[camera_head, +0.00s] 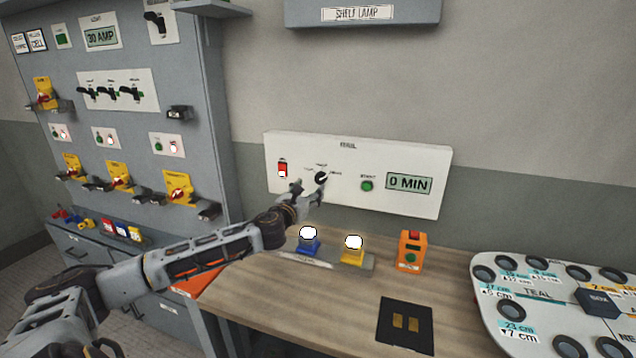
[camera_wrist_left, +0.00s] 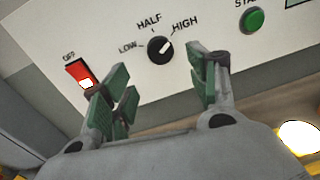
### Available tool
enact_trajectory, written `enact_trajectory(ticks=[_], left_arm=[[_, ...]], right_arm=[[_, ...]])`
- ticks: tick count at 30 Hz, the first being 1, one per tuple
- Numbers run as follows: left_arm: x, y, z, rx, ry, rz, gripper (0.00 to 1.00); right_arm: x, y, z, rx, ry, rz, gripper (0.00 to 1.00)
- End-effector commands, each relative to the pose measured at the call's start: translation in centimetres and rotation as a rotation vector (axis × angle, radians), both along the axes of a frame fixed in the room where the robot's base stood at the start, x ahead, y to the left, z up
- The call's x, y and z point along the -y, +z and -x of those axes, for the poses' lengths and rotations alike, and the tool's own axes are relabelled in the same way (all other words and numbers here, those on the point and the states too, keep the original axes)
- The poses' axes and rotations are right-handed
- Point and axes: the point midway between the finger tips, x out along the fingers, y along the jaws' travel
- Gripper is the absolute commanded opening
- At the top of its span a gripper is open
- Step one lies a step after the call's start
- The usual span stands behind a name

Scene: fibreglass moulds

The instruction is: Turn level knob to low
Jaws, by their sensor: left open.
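The level knob (camera_head: 321,177) is a small black dial with a white pointer on the white wall panel (camera_head: 420,208). In the left wrist view the knob (camera_wrist_left: 160,49) has the labels LOW, HALF and HIGH around it, and its white pointer is turned toward HIGH. My left gripper (camera_head: 310,190) is just below and in front of the knob. In the left wrist view its green-padded fingers (camera_wrist_left: 165,82) are spread apart and empty, with the knob beyond and between their tips, apart from them. My right gripper is not in view.
A red rocker switch (camera_head: 283,168) sits left of the knob. A green start button (camera_head: 367,186) and a "0 MIN" display (camera_head: 409,184) are to its right. Blue (camera_head: 308,244) and yellow (camera_head: 353,253) buttons and an orange box (camera_head: 410,252) stand on the wooden bench (camera_head: 300,310) below.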

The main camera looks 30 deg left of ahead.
Motion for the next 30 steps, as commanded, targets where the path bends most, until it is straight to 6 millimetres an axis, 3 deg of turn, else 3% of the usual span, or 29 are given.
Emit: enact_trajectory(ticks=[11, 30], left_arm=[[-0.2, 0.2, -2.3, 0.002, -0.002, 0.002, 0.59], [-1.1, 0.1, -6.7, 0.001, -0.001, 0.001, 0.59]], right_arm=[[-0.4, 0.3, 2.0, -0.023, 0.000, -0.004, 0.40], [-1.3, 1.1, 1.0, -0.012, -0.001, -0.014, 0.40]])
